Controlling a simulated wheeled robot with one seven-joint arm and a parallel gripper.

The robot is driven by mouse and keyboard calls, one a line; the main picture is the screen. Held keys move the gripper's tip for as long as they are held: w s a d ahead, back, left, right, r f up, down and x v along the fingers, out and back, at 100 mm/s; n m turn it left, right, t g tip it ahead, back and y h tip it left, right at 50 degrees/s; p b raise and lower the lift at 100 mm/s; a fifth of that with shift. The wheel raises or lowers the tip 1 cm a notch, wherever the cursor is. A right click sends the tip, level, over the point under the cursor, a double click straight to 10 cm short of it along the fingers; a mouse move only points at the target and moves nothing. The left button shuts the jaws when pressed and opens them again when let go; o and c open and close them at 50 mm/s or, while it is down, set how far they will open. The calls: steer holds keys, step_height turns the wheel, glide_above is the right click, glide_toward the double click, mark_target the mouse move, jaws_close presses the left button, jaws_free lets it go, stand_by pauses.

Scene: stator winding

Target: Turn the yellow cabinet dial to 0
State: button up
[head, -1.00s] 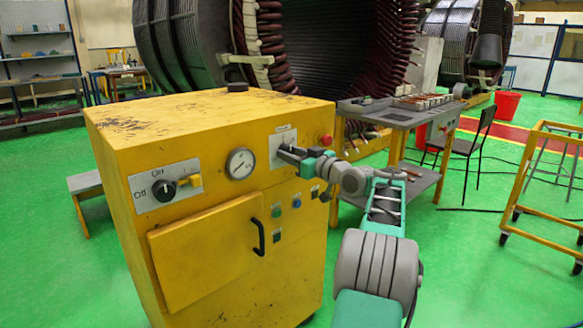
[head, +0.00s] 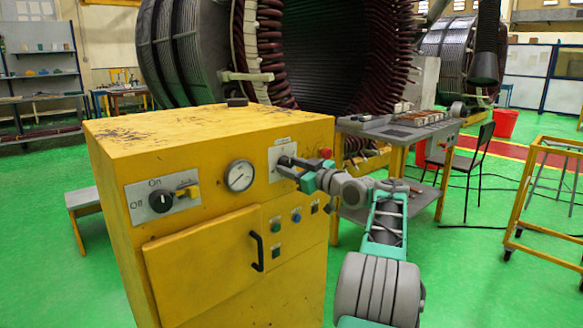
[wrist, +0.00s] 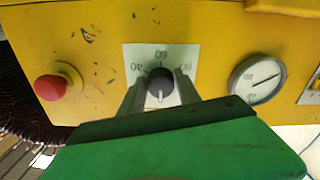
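The yellow cabinet (head: 215,140) stands in front of me in the head view. Its black dial (wrist: 160,85) sits on a white plate (wrist: 135,55) with numbers that appear upside down in the wrist view. The dial's white mark points down in that picture, away from the number at the top. My gripper (wrist: 159,88) has one finger on each side of the dial, with narrow gaps seeming to show. In the head view my gripper (head: 285,165) is at the plate and largely hides the dial.
A round gauge (head: 239,175) and an on/off switch (head: 162,202) are left of the plate. A red button (wrist: 52,87) is on its other side. A door handle (head: 257,251) sticks out below. A grey workbench (head: 400,130) stands behind my arm.

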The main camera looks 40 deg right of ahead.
steer(key=o, duration=0.3)
steer(key=shift+o, duration=0.2)
steer(key=s, duration=0.7)
steer(key=shift+s+p, duration=0.3)
steer(key=shift+s, duration=0.1)
steer(key=shift+d, duration=0.1)
